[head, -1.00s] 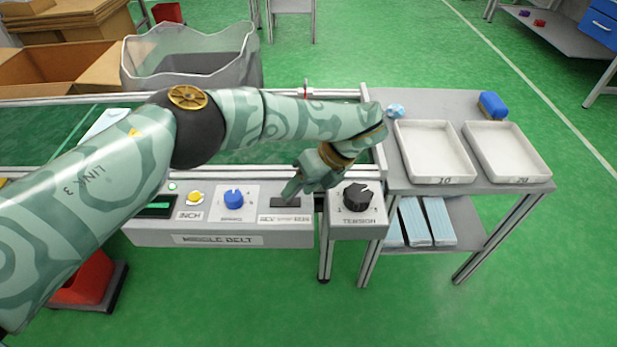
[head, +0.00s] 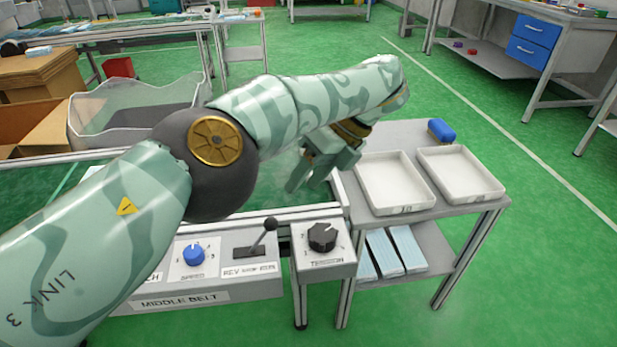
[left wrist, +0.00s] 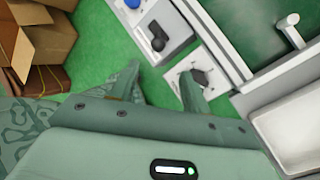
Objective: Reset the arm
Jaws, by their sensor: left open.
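My left arm reaches in from the left in the head view, its elbow raised over the belt. My left gripper (head: 318,172) is open and empty, above the right end of the belt and left of the white trays. Its fingers also show in the left wrist view (left wrist: 165,85), with nothing between them. Below it is the control panel of the middle belt (head: 180,298), with a blue speed knob (head: 194,255), a black-handled lever (head: 262,238) and a black tension knob (head: 322,237). The arm hides part of the belt. My right gripper is not in view.
A grey side table (head: 470,200) bears two white trays (head: 395,182) and a blue brush-like block (head: 441,130). Packs of light blue sheets (head: 394,252) lie on its lower shelf. A wire-rimmed bin (head: 95,125) and cardboard boxes (head: 40,85) stand behind at left. Green floor at right is clear.

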